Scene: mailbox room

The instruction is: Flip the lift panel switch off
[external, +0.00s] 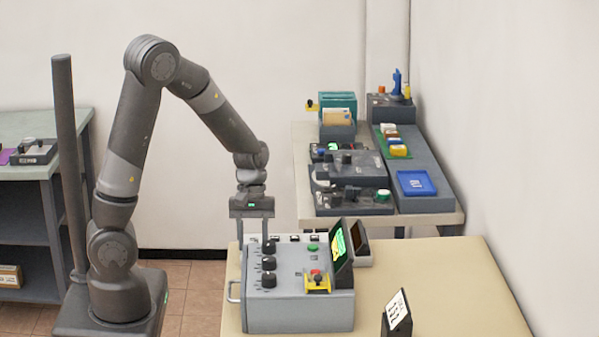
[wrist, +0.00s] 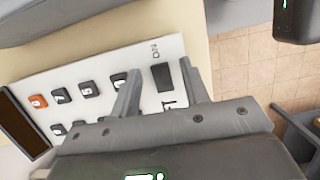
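The lift panel is a white plate (wrist: 95,68) with black buttons and one orange button in the wrist view. Its dark rocker switch (wrist: 162,76) sits near the plate's end, with "ON" printed on one side and partly hidden lettering ending in "FT" on the other. I cannot tell the switch position. My gripper (wrist: 161,67) is open, its fingertips on either side of the switch in the picture; contact is unclear. In the external view my gripper (external: 253,238) points down behind the grey control box (external: 300,312), which hides most of the lift panel (external: 284,238).
The control box carries black knobs, a green button (external: 313,246), a red button on a yellow base (external: 317,283) and a tilted screen (external: 341,250). A numbered sign (external: 397,312) stands to the right on the beige table (external: 460,285). A cluttered bench (external: 440,215) stands behind.

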